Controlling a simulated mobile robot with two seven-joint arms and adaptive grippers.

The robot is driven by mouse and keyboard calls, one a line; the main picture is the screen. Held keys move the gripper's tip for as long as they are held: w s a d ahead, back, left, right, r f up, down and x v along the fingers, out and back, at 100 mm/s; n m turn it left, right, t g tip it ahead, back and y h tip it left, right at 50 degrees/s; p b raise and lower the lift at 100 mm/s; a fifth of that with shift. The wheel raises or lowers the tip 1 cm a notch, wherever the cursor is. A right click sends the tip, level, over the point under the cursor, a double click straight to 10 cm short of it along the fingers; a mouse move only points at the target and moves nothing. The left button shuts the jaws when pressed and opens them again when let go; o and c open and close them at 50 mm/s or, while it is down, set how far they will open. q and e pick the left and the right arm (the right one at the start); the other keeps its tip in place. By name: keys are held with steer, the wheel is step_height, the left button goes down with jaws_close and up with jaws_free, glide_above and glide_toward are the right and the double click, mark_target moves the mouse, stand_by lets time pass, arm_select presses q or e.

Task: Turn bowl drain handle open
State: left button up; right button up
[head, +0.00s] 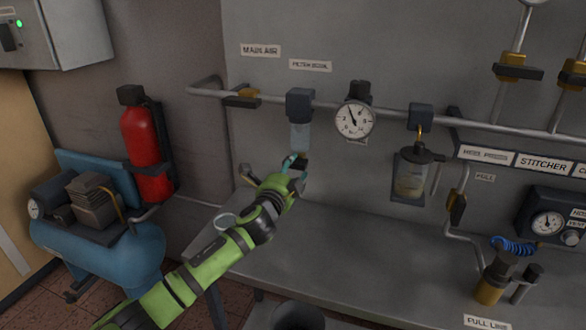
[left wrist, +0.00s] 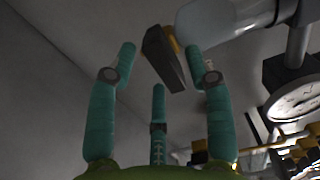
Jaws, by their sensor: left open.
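The filter bowl (head: 300,137) is a pale translucent cup hanging under a dark housing on the wall pipe. My left gripper (head: 296,161) is just below it, with teal fingers pointing up. The bowl also shows at the upper right of the left wrist view (left wrist: 215,24). The drain handle (left wrist: 164,58) is a dark bar on a brass fitting beside the bowl's lower end. In the left wrist view my left gripper (left wrist: 160,62) is open, with its fingers spread around the handle. I cannot tell whether any finger touches it. My right gripper is not in view.
A pressure gauge (head: 355,119) hangs right of the bowl, and a lubricator jar (head: 411,174) hangs farther right. A brass pipe valve (head: 242,96) is to the left. The grey bench (head: 370,255) below is mostly clear. A red extinguisher (head: 147,145) stands left.

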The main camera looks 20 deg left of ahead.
arm_select(q)
steer(key=shift+w+r, duration=0.1)
steer(key=shift+w, duration=0.1)
jaws_close()
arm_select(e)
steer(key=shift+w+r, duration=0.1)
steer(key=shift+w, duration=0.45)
